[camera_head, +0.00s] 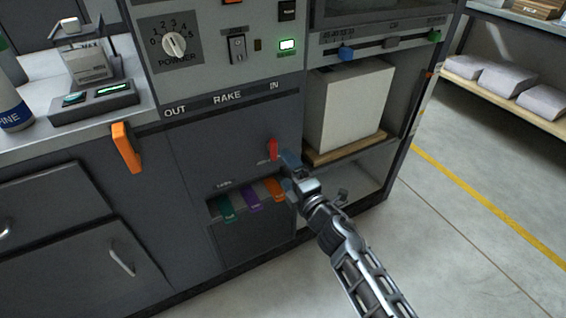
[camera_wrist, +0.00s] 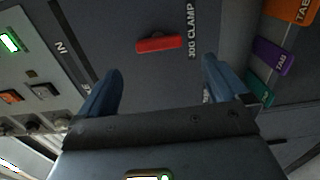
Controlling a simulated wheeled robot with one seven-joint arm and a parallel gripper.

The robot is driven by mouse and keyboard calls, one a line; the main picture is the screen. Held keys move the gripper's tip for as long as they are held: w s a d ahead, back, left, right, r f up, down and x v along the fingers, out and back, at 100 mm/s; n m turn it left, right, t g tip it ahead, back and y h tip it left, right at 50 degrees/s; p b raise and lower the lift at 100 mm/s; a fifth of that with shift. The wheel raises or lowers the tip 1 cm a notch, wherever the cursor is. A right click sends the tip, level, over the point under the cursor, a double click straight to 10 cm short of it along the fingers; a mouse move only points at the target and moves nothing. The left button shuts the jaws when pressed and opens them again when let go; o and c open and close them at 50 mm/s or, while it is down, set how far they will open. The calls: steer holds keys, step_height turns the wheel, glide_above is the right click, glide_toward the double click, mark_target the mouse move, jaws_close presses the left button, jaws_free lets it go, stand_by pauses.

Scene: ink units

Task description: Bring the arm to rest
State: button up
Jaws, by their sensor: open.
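My gripper (camera_head: 288,172) is at the end of my arm, in front of the dark panel of the grey machine (camera_head: 235,130), near its right side. In the wrist view my gripper (camera_wrist: 160,85) has its two blue fingers spread wide, with nothing between them. A red lever (camera_head: 273,149) labelled JOG CLAMP is on the panel by the fingers. In the wrist view the red lever (camera_wrist: 159,44) lies beyond the fingertips. I cannot tell how far the fingers are from the panel.
Green (camera_head: 226,207), purple (camera_head: 250,198) and orange (camera_head: 274,187) tabs sit in a slot left of my gripper. A pale block (camera_head: 348,103) stands on a wooden board in the bay to the right. An orange handle (camera_head: 126,147) juts out at left. Floor at right is clear.

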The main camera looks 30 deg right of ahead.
steer(key=shift+s, duration=0.2)
stand_by(0.4)
steer(key=s+a+r+m+g+p, duration=0.15)
steer(key=s+m, duration=0.25)
steer(key=s, duration=0.8)
steer(key=s+a+m+p, duration=0.2)
steer(key=s+a+m, duration=0.15)
steer(key=s, duration=0.95)
steer(key=s+r+m+g+p, duration=0.1)
steer(key=s+r+m+p, duration=0.2)
steer(key=s+r+m, duration=0.7)
steer(key=s+r, duration=0.8)
steer(key=s, duration=0.3)
steer(key=shift+a+r+m+g, duration=0.15)
steer(key=shift+m+g, duration=0.2)
